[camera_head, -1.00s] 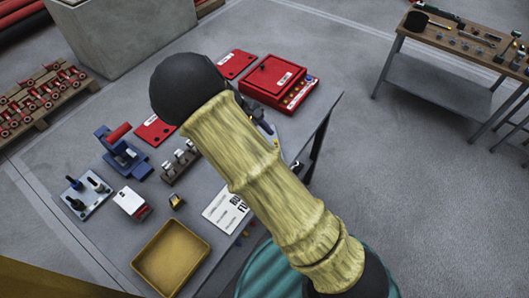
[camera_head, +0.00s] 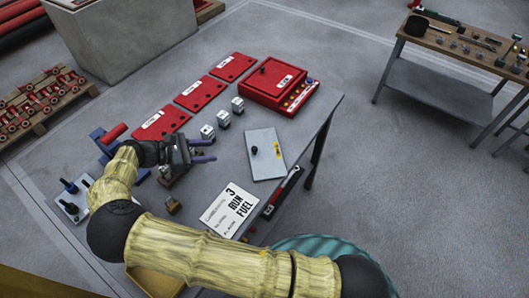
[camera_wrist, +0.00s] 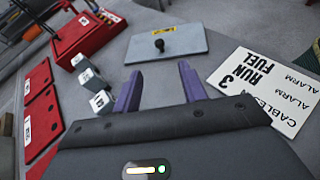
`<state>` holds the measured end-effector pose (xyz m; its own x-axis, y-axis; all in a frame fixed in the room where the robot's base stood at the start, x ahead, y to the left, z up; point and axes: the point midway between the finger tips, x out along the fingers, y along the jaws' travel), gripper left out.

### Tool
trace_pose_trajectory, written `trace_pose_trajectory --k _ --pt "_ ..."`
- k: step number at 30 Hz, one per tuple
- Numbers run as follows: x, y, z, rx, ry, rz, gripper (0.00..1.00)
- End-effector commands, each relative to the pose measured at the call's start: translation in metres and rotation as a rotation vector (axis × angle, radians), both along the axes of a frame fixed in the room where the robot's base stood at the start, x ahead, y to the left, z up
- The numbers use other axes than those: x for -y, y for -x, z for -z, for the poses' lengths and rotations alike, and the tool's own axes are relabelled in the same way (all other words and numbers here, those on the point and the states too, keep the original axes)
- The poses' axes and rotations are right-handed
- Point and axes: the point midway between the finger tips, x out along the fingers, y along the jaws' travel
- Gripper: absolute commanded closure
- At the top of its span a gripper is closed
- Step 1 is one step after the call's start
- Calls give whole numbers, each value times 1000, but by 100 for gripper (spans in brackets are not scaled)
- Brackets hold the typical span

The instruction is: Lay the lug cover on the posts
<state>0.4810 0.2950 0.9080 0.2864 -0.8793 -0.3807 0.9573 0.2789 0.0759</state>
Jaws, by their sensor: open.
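The lug cover appears to be the flat grey plate (camera_head: 263,166) with a black knob and a yellow label. It lies flat on the table, right of my gripper. In the wrist view the same plate (camera_wrist: 180,47) lies beyond the fingertips, apart from them. My gripper (camera_head: 214,150) is open and empty above the table, its purple fingers apart and pointing right; they also show in the wrist view (camera_wrist: 160,68). I cannot tell if these are the task's posts.
Several white cubes (camera_head: 223,119) stand between my gripper and the red case (camera_head: 275,82). Red plates (camera_head: 200,93) lie behind them. A white card (camera_head: 231,211) lies in front, near the table's right edge. My arm covers most of a yellow tray (camera_head: 150,282).

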Motion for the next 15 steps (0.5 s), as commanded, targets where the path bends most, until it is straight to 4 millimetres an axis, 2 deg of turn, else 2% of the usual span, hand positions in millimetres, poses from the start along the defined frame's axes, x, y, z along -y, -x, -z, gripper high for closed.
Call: trace_pose_trajectory --k 5,15 --pt "20 -6 7 1 4 3 58" --pt "74 -23 30 0 4 3 58"
